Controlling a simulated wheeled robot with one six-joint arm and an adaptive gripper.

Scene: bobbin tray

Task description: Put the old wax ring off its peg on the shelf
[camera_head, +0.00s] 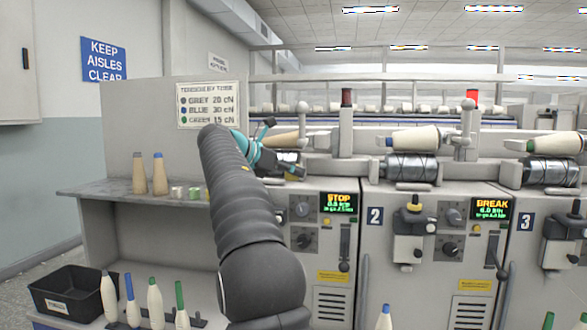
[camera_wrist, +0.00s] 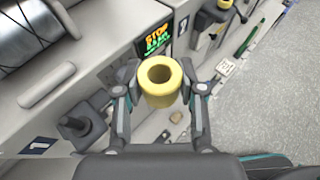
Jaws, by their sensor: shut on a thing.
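The old wax ring (camera_wrist: 160,78) is a thick yellow ring with a round hole, seen from above in the wrist view. My gripper (camera_wrist: 160,88) is shut on it, with one finger on each side. The ring is off any peg that I can see, held in front of the machine with the STOP display (camera_head: 339,202). In the head view my gripper (camera_head: 272,150) is partly hidden by my arm, and I cannot make out the ring there. The grey shelf (camera_head: 90,187) is at the left.
Two tan bobbin cones (camera_head: 139,173) and several small pieces (camera_head: 178,192) stand on the shelf; its front left part is bare. A black bin (camera_head: 68,293) and upright bobbins (camera_head: 155,300) are below. Machine 2 (camera_head: 375,216) is at the right.

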